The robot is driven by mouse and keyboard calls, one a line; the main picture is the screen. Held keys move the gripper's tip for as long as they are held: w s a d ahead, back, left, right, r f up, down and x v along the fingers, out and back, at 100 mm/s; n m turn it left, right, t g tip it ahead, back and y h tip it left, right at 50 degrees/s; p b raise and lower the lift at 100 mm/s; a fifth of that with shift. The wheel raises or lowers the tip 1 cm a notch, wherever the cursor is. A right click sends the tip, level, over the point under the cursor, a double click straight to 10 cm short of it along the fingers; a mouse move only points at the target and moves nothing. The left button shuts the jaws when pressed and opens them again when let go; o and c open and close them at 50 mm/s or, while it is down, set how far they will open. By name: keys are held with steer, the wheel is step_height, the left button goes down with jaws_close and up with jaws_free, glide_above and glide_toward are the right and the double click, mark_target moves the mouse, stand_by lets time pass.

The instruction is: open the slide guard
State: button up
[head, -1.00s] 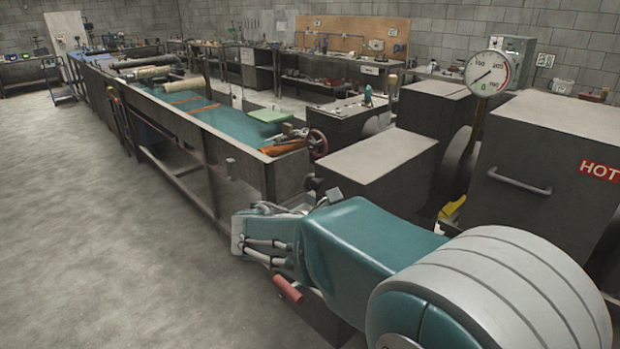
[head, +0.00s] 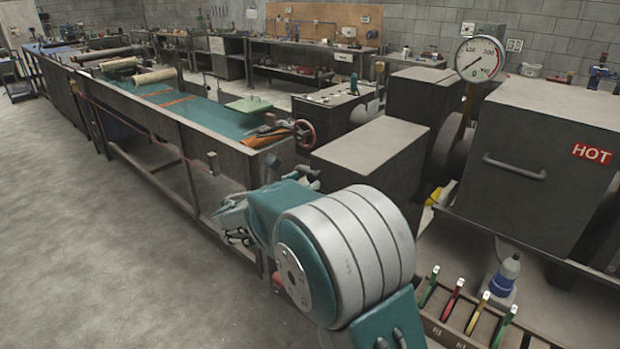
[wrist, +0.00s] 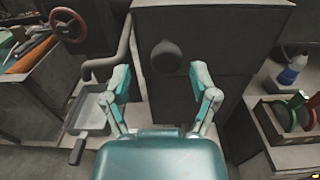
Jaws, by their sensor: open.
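I cannot tell for sure which part is the slide guard. In the wrist view a dark box-shaped housing (wrist: 205,25) fills the middle, with a round dark knob (wrist: 166,56) on its face. My gripper (wrist: 160,80) is open and empty, its two teal-and-grey fingers spread to either side below the knob, apart from it in the picture. A bent grey pipe-like bar (wrist: 112,58) runs down left of the knob. In the head view my arm hides most of the gripper, and the knob does not show.
A grey tray (wrist: 87,113) lies at left in the wrist view. A red handwheel (head: 304,133) is at the long trough's end (head: 180,130). Floor at left is clear.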

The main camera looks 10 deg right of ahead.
mark_target(311, 179)
steer(key=shift+w+d, duration=0.5)
steer(key=shift+d, duration=1.1)
steer(key=shift+a, duration=0.1)
steer(key=c, duration=0.7)
steer(key=shift+a, duration=0.25)
jaws_close()
steer(key=shift+a, duration=0.1)
